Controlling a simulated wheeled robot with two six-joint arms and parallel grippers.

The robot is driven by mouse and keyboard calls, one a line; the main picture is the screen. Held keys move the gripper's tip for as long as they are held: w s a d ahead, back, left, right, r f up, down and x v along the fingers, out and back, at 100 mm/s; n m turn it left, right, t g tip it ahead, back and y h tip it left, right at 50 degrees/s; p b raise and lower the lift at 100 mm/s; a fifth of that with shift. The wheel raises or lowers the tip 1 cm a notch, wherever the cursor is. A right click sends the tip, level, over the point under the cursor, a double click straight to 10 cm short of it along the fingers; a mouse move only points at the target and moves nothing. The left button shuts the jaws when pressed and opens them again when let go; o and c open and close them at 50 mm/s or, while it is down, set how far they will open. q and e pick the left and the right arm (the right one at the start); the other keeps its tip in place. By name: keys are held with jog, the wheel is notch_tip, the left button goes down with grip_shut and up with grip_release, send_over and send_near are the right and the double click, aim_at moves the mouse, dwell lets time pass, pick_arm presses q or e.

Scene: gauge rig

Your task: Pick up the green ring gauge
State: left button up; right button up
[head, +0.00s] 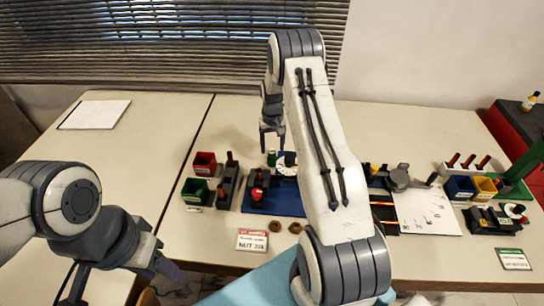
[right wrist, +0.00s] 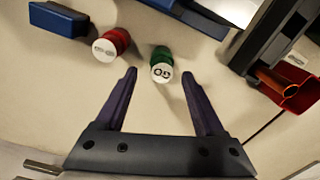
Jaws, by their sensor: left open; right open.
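The green ring gauge (right wrist: 161,66) is a short green cylinder with a white face marked "GO", on the pale table in the right wrist view. In the head view a small green piece (head: 271,158) shows just below my right gripper (head: 270,130). In the right wrist view my right gripper (right wrist: 159,76) is open and empty, its fingertips to either side of the green gauge's lower part in the picture; I cannot tell the height gap. A red gauge (right wrist: 111,44) with a white face stands beside the green one. My left gripper (head: 167,267) is open and empty at the lower left.
Red bin (head: 204,162) and green bin (head: 195,190) stand left of a dark rack (head: 229,185). A blue plate (head: 287,203) lies partly behind my right arm. Two brown rings (head: 285,228) lie near a sign (head: 252,240). A paper sheet (head: 428,215) is at right. The left table is mostly clear.

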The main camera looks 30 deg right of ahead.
aim_at(272, 151)
notch_tip(272, 151, down, 4)
jog(key=shift+a+r+p, duration=0.1)
jog(key=shift+r+p, duration=0.15)
jog(key=shift+p, duration=0.1)
grip_shut()
